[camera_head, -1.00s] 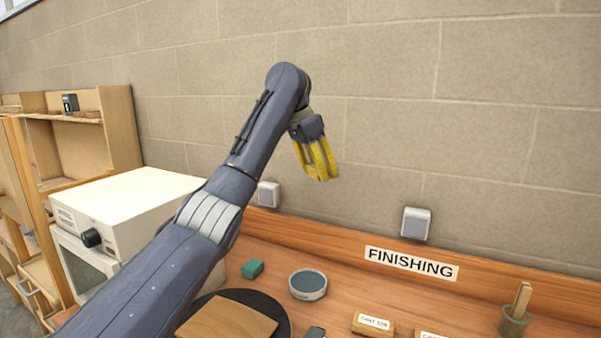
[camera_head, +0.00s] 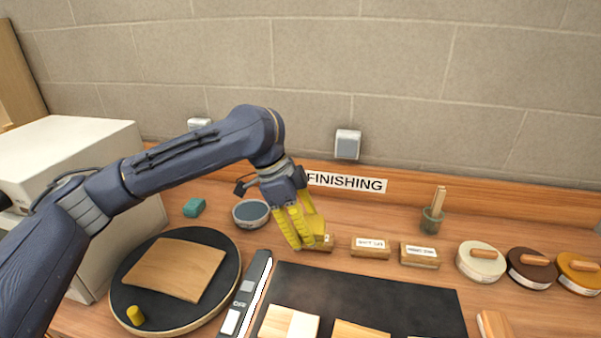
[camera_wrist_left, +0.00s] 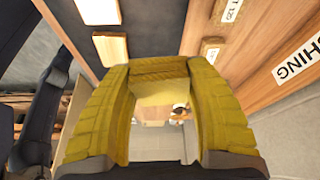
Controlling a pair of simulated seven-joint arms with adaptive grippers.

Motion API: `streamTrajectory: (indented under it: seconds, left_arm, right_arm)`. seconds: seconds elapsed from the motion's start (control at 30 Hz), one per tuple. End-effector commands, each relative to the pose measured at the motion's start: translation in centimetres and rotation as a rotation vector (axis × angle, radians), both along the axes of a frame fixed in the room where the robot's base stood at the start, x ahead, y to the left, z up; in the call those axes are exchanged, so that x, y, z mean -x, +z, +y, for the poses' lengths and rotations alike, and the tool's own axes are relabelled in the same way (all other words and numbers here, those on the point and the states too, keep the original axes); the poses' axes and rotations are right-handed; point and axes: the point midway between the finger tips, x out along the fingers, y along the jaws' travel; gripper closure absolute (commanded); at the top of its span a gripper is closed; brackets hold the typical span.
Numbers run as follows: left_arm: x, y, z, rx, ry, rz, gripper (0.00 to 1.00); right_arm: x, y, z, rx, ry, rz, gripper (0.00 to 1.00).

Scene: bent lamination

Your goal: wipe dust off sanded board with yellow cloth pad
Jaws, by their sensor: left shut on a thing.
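The board (camera_head: 175,269) is a thin, slightly curved brown wooden panel on a round black turntable (camera_head: 223,285) at the lower left of the head view. Dust on it is too fine to make out. My left gripper (camera_head: 303,235) has yellow ribbed fingers and is right of and above the board, in front of the labelled blocks. It is shut on the yellow cloth pad, which shows as a yellow piece bridging the fingers in the wrist view (camera_wrist_left: 160,90). The pad is partly hidden by the fingers. My right gripper is not in view.
A yellow peg (camera_head: 135,315) stands on the turntable's near edge.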

Motion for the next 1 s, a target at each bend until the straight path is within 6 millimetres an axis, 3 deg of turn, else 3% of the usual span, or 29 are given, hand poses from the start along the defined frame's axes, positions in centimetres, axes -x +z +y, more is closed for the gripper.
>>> streamTrajectory:
  seconds: [0.03, 0.2, 0.4, 0.63, 1.0]
  left_arm:
    - [1.6, -1.4, 0.5, -0.002, -0.027, 0.002, 0.7]
    - [6.2, -5.0, 1.8, -0.001, -0.09, 0.001, 0.7]
    - [10.0, -7.6, 3.3, 0.0, -0.133, -0.001, 0.7]
    - [12.0, -8.8, 4.1, 0.001, -0.151, -0.002, 0.7]
    - [12.3, -11.1, 4.2, 0.001, -0.154, 0.001, 0.7]
  right_arm:
    - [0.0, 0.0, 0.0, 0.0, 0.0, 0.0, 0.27]
    - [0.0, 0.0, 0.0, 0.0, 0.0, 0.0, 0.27]
    - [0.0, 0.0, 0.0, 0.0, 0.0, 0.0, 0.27]
    - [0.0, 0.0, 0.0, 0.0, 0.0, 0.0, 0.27]
    - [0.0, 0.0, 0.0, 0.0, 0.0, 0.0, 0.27]
